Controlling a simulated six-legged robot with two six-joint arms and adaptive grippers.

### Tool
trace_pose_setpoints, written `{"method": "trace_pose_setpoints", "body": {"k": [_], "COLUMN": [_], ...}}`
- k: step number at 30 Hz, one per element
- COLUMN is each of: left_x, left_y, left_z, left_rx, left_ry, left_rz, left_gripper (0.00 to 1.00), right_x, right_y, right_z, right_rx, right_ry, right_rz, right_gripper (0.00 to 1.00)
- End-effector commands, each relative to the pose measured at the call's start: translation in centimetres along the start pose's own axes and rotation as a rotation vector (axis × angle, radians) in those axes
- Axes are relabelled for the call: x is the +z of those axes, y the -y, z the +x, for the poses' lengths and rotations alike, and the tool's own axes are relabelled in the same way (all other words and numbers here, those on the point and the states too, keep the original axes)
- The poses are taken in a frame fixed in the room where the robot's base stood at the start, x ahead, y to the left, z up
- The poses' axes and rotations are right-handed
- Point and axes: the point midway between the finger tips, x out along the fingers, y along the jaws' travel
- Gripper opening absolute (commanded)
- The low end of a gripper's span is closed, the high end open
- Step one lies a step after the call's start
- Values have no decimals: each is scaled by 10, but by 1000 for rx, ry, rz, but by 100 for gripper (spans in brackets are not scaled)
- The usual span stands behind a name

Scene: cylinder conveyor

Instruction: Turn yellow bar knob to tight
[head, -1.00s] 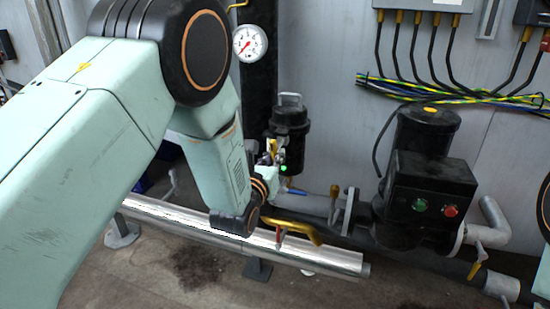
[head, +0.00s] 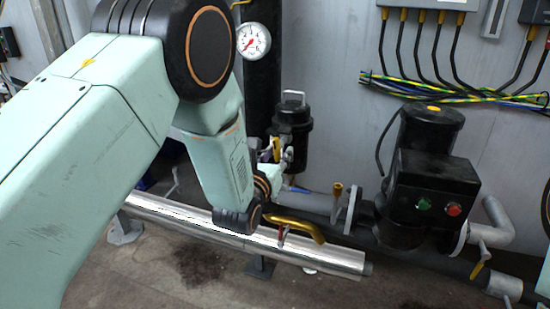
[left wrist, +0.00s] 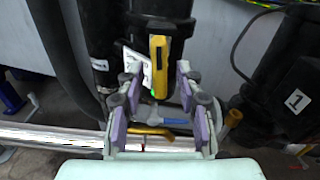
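The yellow bar knob (left wrist: 158,66) stands upright in the left wrist view, in front of a black cylindrical housing (left wrist: 160,8). My left gripper (left wrist: 160,78) is open, with its purple-padded fingers to the left and right of the lower end of the bar. A gap shows on both sides, and I see no clear contact. In the head view a small yellow part, likely the knob (head: 277,149), shows at my left gripper (head: 268,152), beside the black canister (head: 291,125). My forearm and wrist partly cover that spot. My right gripper is not in view.
A shiny pipe (head: 320,257) with a yellow lever (head: 302,227) runs below my wrist. A black pump (head: 432,190) with green and red buttons stands to the right. A pressure gauge (head: 253,40) is above. Cables (head: 450,92) run along the wall.

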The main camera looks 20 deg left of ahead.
Motion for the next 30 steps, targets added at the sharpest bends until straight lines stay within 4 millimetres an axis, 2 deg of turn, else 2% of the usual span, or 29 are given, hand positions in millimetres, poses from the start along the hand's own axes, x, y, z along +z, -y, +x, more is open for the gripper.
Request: {"method": "trace_pose_setpoints", "body": {"k": [5,15,21,30], "left_x": [0,0,0,1], "left_y": [0,0,0,0], "left_z": [-15,-77,-106,-120], "left_rx": [0,0,0,0], "left_ry": [-2,-2,-1,2], "left_rz": [0,1,1,0], "left_gripper": [36,36,36,36], "right_x": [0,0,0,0], "right_y": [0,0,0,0], "right_z": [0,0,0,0], "right_rx": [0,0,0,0], "right_ry": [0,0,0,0], "right_rz": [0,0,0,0], "right_gripper": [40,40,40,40]}}
